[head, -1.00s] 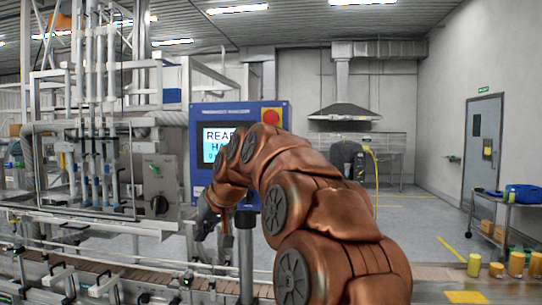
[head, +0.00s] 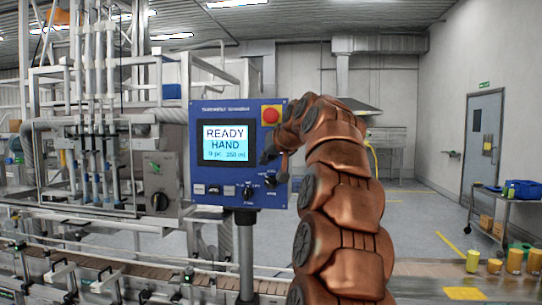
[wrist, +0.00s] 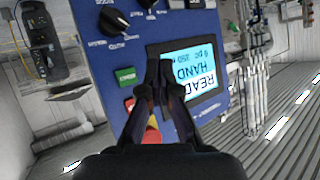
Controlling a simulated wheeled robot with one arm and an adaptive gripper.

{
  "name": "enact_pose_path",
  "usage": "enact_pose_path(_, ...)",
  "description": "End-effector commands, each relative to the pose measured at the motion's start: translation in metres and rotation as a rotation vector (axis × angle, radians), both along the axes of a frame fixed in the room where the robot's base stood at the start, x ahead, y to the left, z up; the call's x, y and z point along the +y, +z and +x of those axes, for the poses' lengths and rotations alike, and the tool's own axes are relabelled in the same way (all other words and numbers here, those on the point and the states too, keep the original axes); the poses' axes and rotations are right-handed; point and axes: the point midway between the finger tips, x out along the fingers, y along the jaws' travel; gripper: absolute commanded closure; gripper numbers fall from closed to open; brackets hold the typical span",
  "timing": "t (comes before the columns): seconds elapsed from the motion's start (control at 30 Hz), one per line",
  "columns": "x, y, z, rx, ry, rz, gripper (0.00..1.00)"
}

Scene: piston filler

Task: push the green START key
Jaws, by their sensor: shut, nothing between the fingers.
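The green START key (wrist: 126,76) is a small rectangle on the blue control panel (head: 228,185). It shows in the wrist view, left of my fingertips. In the head view it is hidden, with my arm across the panel's right side. My gripper (wrist: 160,64) is shut and empty, its tips together in front of the edge of the lit screen (wrist: 197,70). In the head view my gripper (head: 268,156) is a small dark shape in front of the panel's right part. I cannot tell the gap between the tips and the panel; the key is not under them.
A red key (wrist: 130,103) sits beside the green one. A red mushroom button on yellow (head: 270,115) is at the panel's upper right. Black knobs (head: 248,192) are below the screen, which reads READY HAND. A conveyor (head: 130,268) runs along the front.

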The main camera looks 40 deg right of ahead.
Motion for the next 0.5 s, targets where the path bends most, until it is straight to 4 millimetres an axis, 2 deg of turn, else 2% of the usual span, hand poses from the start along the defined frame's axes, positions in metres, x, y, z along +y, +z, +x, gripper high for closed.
enact_pose_path(0.27, -0.006, 0.002, 0.005, 0.000, 0.001, 0.000, 1.00)
enact_pose_path(0.5, -0.025, 0.001, 0.018, 0.003, 0.000, 0.002, 1.00)
